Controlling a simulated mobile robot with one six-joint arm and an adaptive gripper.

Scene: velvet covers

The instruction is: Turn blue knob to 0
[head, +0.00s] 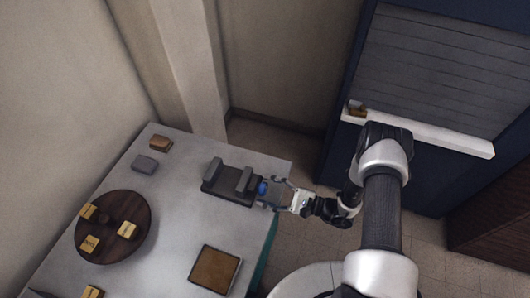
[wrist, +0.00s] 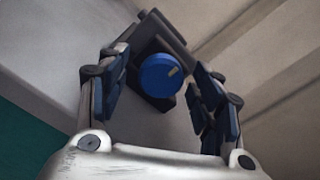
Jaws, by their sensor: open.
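The blue knob (wrist: 160,75) is a round disc on the end of a dark grey block-like device (head: 229,185). A small pale yellow mark shows near its upper right edge in the wrist view. The knob also shows in the head view (head: 262,188), at the device's right end. My gripper (wrist: 158,95) is open, with one finger on each side of the knob and a gap visible on both sides. In the head view my gripper (head: 277,194) reaches in from the right at the table edge. No number scale is readable.
The device stands on a grey table (head: 185,215). A round brown wooden board (head: 120,200) with several yellow labelled blocks lies to the left. A brown square pad (head: 214,270) lies near the front. A white ledge (head: 440,137) is at the upper right.

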